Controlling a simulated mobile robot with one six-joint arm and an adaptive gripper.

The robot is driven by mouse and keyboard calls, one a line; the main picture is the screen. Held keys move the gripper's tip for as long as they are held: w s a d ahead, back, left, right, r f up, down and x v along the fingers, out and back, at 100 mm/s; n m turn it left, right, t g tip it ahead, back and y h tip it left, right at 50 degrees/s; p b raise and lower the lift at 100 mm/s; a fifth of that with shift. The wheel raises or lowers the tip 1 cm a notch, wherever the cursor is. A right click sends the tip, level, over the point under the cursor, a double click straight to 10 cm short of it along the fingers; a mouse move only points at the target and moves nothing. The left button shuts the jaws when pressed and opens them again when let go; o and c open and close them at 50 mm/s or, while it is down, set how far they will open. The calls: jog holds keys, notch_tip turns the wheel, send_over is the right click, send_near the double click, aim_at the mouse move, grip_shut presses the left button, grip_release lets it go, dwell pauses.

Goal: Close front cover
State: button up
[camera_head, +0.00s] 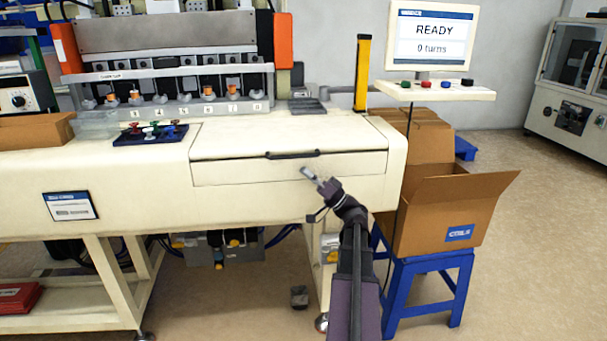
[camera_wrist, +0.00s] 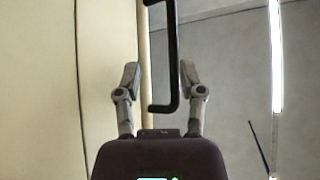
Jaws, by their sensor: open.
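The front cover (camera_head: 245,173) is a cream panel in the front of the cream machine, with a black bar handle (camera_head: 292,154) along its upper edge. Thin seams run around the panel; I cannot tell whether it sits fully flush. My gripper (camera_head: 309,174) is open in front of the panel, a little below and right of the handle in this view. In the wrist view the black handle (camera_wrist: 176,60) runs upright between the two open fingers (camera_wrist: 159,76), nearer the right one. No clear contact with either finger shows. A cream surface fills the left of that view.
A screen (camera_head: 432,36) reads READY and 0 turns, above a shelf of coloured buttons (camera_head: 434,88). A yellow post (camera_head: 362,73) stands on the machine top. An open cardboard box (camera_head: 440,215) on a blue stool (camera_head: 427,266) stands right of my arm.

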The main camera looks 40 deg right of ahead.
jog(key=w+d+b+v, duration=0.1)
jog(key=b+v, duration=0.5)
jog(key=v, duration=0.3)
jog(key=shift+f, duration=0.5)
dwell(0.6)
dwell(0.8)
jog(key=w+a+f+g, duration=0.4)
jog(key=a+f, duration=0.1)
jog(key=a, duration=0.4)
jog(key=w+a+f+g, duration=0.4)
jog(key=w+a, duration=0.1)
jog(key=a, duration=0.3)
jog(key=w+a+f+g, duration=0.4)
jog(key=a+f, duration=0.1)
jog(key=a, duration=0.4)
jog(key=s+a+f+n+g+h, duration=0.1)
jog(key=s+a+f+g+h, duration=0.4)
jog(key=a+f, duration=0.45)
jog(key=s+a+f+g+h, duration=0.2)
jog(key=a+f+g+h, duration=0.45)
jog(key=a, duration=0.55)
notch_tip(320, 180, up, 38)
jog(key=h+p, duration=0.1)
jog(key=p, duration=3.6)
jog(key=shift+d+f+t+p, duration=0.2)
jog(key=shift+t+p, duration=0.1)
jog(key=shift+t, duration=0.15)
